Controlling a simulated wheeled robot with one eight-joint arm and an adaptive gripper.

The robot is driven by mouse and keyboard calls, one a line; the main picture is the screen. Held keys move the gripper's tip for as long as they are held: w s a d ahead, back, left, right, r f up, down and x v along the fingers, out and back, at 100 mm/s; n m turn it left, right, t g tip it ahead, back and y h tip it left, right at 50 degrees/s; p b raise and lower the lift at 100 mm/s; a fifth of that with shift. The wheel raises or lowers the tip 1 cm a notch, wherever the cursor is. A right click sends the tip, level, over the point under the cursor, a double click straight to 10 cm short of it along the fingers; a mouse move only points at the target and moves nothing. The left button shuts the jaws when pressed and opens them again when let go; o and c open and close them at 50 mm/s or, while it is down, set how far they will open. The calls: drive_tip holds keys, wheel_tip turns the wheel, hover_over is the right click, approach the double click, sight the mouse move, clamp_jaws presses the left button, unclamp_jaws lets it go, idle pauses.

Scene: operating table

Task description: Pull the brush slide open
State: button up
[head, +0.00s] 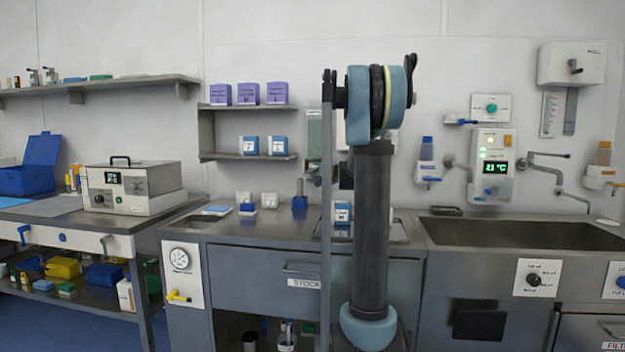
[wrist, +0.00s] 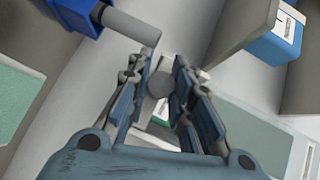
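No part is clearly marked as the brush slide, so I cannot tell for sure which one it is. In the wrist view a round grey knob (wrist: 158,84) shows between the fingers of my gripper (wrist: 164,62). The fingers are apart, one on each side of the knob. I cannot tell whether either finger touches it. In the head view my arm stands in front of the wall and hides most of the gripper and the place it reaches. A pale dispenser with a green panel (head: 314,130) shows partly beside the arm.
A blue holder (wrist: 75,12) with a grey cylinder (wrist: 130,25) is close to the gripper at upper left. A blue and white box (wrist: 275,40) is at upper right. The sink (head: 510,233) lies right of my arm, the STOCK drawer (head: 265,283) below left.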

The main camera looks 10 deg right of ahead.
clamp_jaws()
drive_tip(key=s+a, duration=0.3)
drive_tip(key=s, duration=0.6)
drive_tip(key=shift+s, duration=0.3)
drive_tip(key=o, duration=0.8)
unclamp_jaws()
drive_tip(key=v, duration=1.1)
drive_tip(key=shift+s, duration=0.4)
